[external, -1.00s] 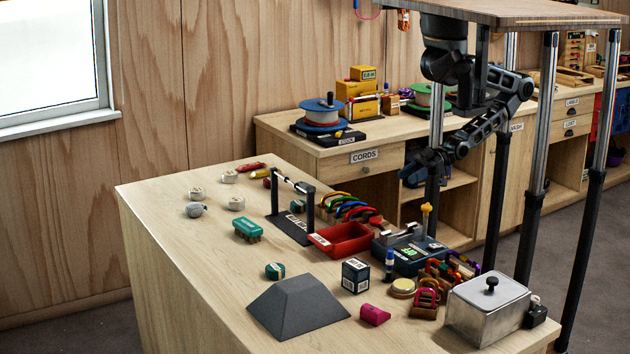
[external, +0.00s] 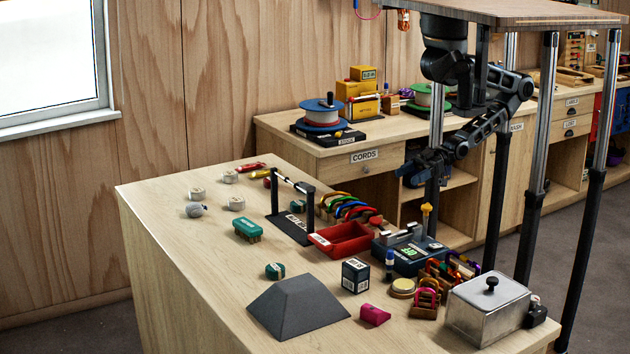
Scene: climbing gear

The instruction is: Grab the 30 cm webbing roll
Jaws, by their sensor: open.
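Several small whitish rolls stand at the far left of the bench: one at the back (external: 229,177), one left of it (external: 197,193), one to the right (external: 236,203) and a greyer one in front (external: 195,210). They look like webbing rolls. Any length markings are too small to read, so I cannot tell which is the 30 cm one. A teal roll-like piece (external: 275,271) lies nearer the front. My gripper (external: 407,174) is open and empty, high above the bench's right side, well away from the whitish rolls. Its fingers are small and partly hidden by the wrist.
A black stand with a bar (external: 292,205), a teal brush-like block (external: 247,231), a red tray (external: 342,239) and a device with a green display (external: 409,254) occupy the bench middle. A dark wedge-sided block (external: 298,306) and a metal box (external: 488,308) stand in front. The left front is clear.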

